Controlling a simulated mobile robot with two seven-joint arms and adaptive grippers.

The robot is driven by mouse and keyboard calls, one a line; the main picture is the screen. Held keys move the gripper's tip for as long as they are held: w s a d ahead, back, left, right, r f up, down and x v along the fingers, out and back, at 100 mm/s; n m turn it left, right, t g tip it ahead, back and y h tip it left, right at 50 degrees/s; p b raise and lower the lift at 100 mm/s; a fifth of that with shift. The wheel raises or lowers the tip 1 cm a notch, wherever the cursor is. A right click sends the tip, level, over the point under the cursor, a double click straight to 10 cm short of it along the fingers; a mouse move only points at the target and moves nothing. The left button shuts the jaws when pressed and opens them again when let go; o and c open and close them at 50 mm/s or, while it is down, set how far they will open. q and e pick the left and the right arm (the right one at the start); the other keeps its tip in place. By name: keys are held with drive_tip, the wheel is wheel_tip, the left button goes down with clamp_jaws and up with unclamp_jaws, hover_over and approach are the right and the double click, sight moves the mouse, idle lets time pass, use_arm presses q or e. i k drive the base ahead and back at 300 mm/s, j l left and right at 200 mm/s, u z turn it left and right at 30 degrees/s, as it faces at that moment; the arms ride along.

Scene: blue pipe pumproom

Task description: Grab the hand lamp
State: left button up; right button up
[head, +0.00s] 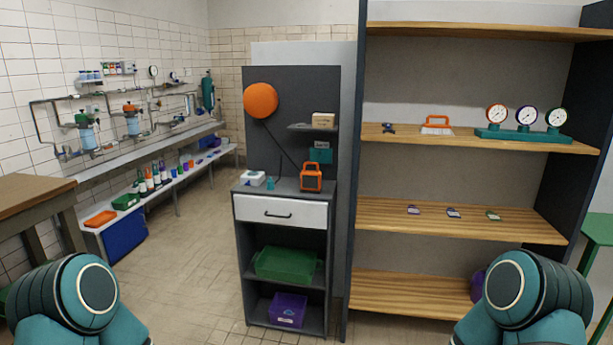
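The hand lamp (311,177) looks like a small orange-framed box with a dark face and a handle on top. It stands upright on the top of a grey cabinet (241,240) near the middle of the head view, at the right end of that top. A dark cord seems to run from an orange round reel (261,100) on the back panel down toward the lamp. Only teal upper parts of my two arms show at the lower left and lower right. Neither gripper is in view, and nothing is seen touching the lamp.
On the cabinet top, a white box (253,178) and a small teal cup (270,183) stand left of the lamp. A small shelf (298,127) juts out above. A wooden shelf unit (455,206) stands close on the right. A wooden table (30,191) is at left; floor between is clear.

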sight(312, 180)
drive_tip(key=i+j, duration=0.15)
drive_tip(key=i, duration=0.4)
drive_tip(key=i+j, duration=0.2)
drive_tip(key=i, duration=0.3)
drive_tip(key=i+j+z, duration=0.1)
drive_tip(key=i, duration=0.45)
drive_tip(key=i+j, duration=0.25)
drive_tip(key=i, duration=0.3)
drive_tip(key=i+j, duration=0.2)
drive_tip(key=i, duration=0.3)
